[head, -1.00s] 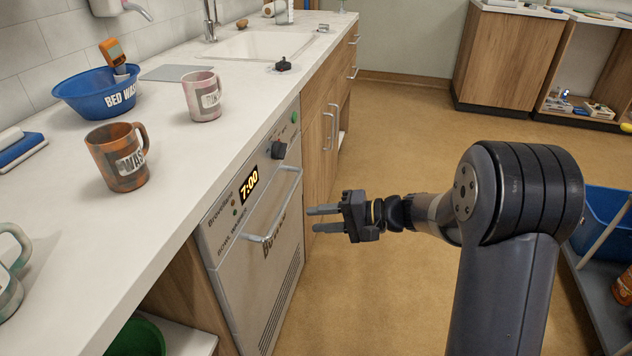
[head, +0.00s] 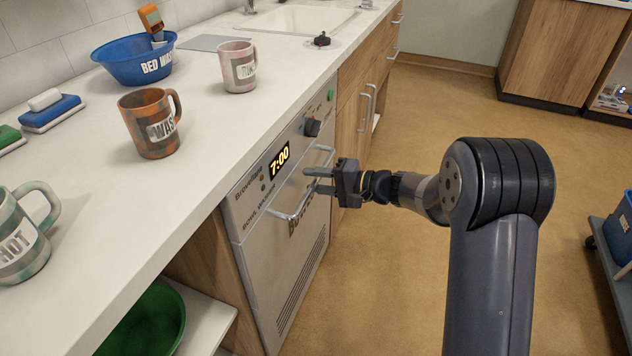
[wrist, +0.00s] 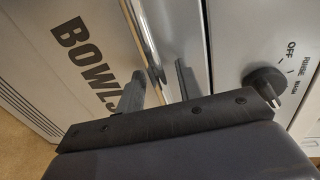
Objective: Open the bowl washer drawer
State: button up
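The bowl washer (head: 283,235) is a grey front panel under the counter, with a lit 7:00 display, a dark knob and a silver bar handle (head: 290,213). Its front sits flush with the cabinets. My gripper (head: 312,180) is open in front of the panel, near the handle's right part. In the wrist view the handle (wrist: 143,40) runs down between my two parted fingers (wrist: 160,88), close to their tips. I cannot tell whether a finger touches it. The knob (wrist: 268,85) with its OFF and RINSE marks is to the right of the fingers there.
Mugs stand on the counter (head: 215,125), among them a brown one (head: 152,122) and a pink one (head: 238,68). A blue bowl (head: 135,62) is behind them. A green bowl (head: 148,322) is on the shelf below. The floor (head: 420,110) beyond my arm is open. A cart (head: 620,228) is at right.

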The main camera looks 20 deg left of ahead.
jog(key=shift+a, duration=0.2)
jog(key=shift+c, duration=0.2)
grip_shut()
